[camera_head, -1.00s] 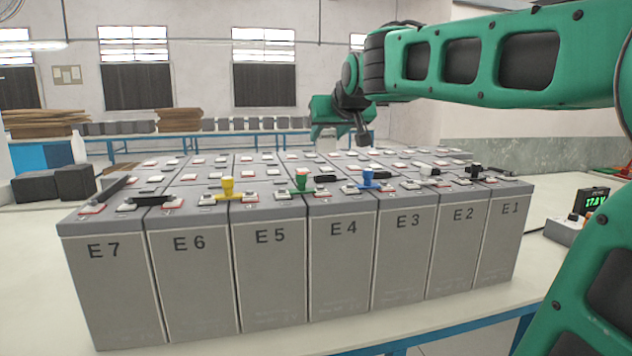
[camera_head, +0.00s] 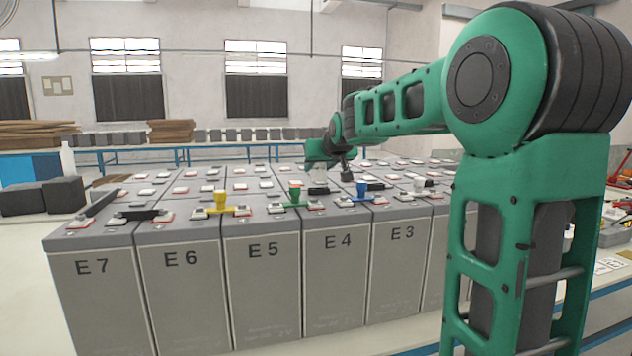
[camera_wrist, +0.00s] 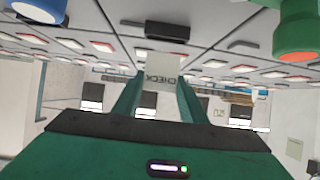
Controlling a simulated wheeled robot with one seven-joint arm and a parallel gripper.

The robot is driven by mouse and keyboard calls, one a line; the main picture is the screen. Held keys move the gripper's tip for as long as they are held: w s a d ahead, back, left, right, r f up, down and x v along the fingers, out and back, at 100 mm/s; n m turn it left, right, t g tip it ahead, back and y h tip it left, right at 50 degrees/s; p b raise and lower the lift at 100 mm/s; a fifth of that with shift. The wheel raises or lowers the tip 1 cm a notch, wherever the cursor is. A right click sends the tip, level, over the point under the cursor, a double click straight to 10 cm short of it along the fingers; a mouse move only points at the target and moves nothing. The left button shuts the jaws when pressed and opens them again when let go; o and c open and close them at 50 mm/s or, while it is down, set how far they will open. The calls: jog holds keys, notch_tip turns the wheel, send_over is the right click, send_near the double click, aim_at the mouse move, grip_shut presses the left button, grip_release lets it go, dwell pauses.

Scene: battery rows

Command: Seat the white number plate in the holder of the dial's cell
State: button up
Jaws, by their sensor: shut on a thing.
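My gripper (camera_wrist: 158,92) is shut on a white plate (camera_wrist: 160,66) with dark lettering that seems to read CHECK; the wrist view shows it between the two green fingers. In the head view my gripper (camera_head: 328,160) is above the middle of the cell block, over the tops behind E4. The plate is too small there to make out surely. I cannot pick out the dial or its cell's holder in either view. The right part of the block, with E1 and E2, is mostly hidden behind my arm.
Dark bars (camera_head: 140,214) lie across some tops. Dark boxes (camera_head: 66,194) and a white bottle (camera_head: 67,158) stand left of the block.

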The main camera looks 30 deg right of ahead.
aim_at(319, 178)
notch_tip(319, 178, down, 3)
jog(key=shift+s+f, duration=0.1)
jog(key=shift+f, duration=0.1)
jog(key=shift+c, duration=0.8)
jog(key=shift+f, duration=0.3)
jog(key=shift+c, duration=1.3)
jog(key=o, duration=1.1)
jog(key=shift+f, duration=0.1)
jog(key=o, duration=0.3)
jog(key=shift+f, duration=0.1)
jog(key=shift+o, duration=0.2)
jog(key=shift+r, duration=0.3)
